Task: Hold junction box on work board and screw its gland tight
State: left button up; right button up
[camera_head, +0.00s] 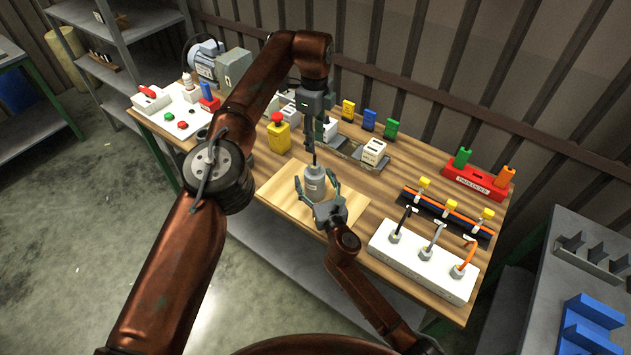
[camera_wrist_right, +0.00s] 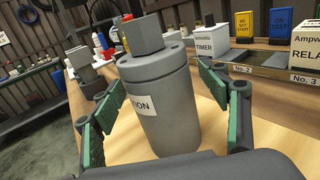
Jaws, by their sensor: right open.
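The junction box (camera_head: 315,184) is a grey cylinder standing upright on the pale work board (camera_head: 347,207). In the right wrist view the box (camera_wrist_right: 163,108) carries a label partly reading "TION", and a grey hexagonal gland (camera_wrist_right: 142,36) sits on its top. My right gripper (camera_head: 316,181) is open, with its fingers on either side of the box. In the wrist view the green finger pads stand apart from its sides. My left gripper (camera_head: 311,148) points down just above the box, over the gland. Its fingertips are small and dark, so its grip is unclear.
A yellow box with a red button (camera_head: 278,133) stands left of the board. A white block with several cable glands (camera_head: 423,262) lies to the right. A red holder (camera_head: 478,183) and labelled white boxes (camera_head: 373,151) stand toward the back. The board's bare front corner is free.

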jog(key=shift+c, duration=0.3)
jog(key=c, duration=1.7)
